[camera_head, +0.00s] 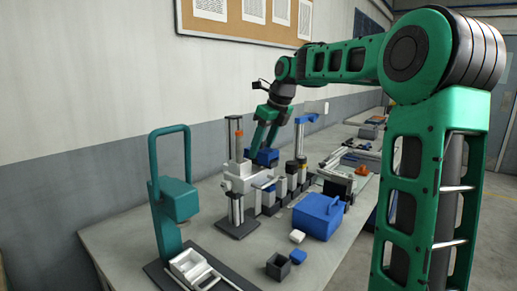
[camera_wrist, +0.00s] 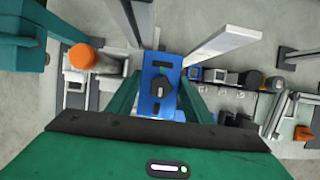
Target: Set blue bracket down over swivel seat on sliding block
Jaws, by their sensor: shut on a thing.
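The blue bracket (camera_head: 264,157) is between the green fingers of my gripper (camera_head: 264,140), which are shut on it. In the wrist view the bracket (camera_wrist: 146,104) is a long blue plate with slots and a dark knob-like part (camera_wrist: 160,87) at its middle. The white sliding block (camera_head: 238,184) is on an upright column stand, just below and left of the bracket in the head view. I cannot tell whether the bracket touches it. The swivel seat cannot be clearly made out. My gripper (camera_wrist: 158,98) points down over this spot.
An orange cap (camera_wrist: 82,57) is beside the bracket, on the column stand. A teal press-like stand (camera_head: 174,200) is at the left. A blue box (camera_head: 318,215), a dark open cube (camera_head: 278,267) and several posts stand nearby. The front of the bench (camera_head: 335,265) has free room.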

